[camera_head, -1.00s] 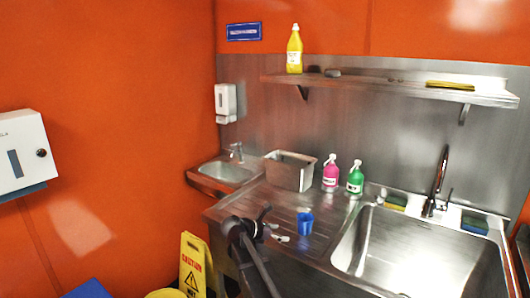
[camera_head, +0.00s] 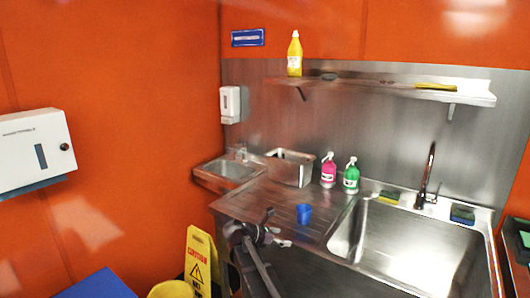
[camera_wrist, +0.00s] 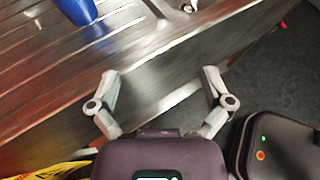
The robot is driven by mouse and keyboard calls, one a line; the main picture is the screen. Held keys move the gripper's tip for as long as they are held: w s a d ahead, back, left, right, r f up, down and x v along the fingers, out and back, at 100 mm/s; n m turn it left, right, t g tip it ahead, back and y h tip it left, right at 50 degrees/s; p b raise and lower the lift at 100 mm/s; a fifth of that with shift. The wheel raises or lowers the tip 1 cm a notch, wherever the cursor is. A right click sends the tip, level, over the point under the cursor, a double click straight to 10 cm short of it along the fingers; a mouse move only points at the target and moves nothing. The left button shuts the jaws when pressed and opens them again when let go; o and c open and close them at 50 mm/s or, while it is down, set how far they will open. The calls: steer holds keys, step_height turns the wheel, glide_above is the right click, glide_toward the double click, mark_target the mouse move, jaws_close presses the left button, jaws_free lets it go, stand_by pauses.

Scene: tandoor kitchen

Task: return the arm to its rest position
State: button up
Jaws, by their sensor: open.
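My arm reaches up from the bottom of the head view, with my gripper (camera_head: 268,228) near the front edge of the steel drainboard (camera_head: 265,204). In the wrist view my gripper (camera_wrist: 160,76) has its two fingers spread wide, with nothing between them. Below them are the drainboard's front edge and the dark floor. A blue cup (camera_head: 303,214) stands on the drainboard, to the right of my gripper and apart from it. It also shows at the top left of the wrist view (camera_wrist: 78,10).
A sink (camera_head: 405,245) lies to the right, with pink (camera_head: 328,174) and green (camera_head: 351,179) bottles behind the drainboard. A steel bin (camera_head: 289,168) stands by the hand basin (camera_head: 228,171). A yellow caution sign (camera_head: 199,262) and yellow bucket (camera_head: 171,290) stand at lower left.

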steer(key=s+d+f+m+g+y+p, duration=0.3)
steer(key=s+d+f+m+g+y, duration=0.15)
steer(key=s+d+m, duration=0.55)
steer(key=s+f+m+y+p, duration=0.1)
steer(key=s+m+y+p, duration=0.1)
steer(key=s+m+y, duration=0.6)
steer(key=shift+s+d+f+m+g, duration=0.25)
steer(key=shift+s+m+g, duration=0.1)
steer(key=shift+s+m, duration=2.5)
steer(key=shift+s+a+n, duration=0.1)
steer(key=shift+s+n, duration=0.25)
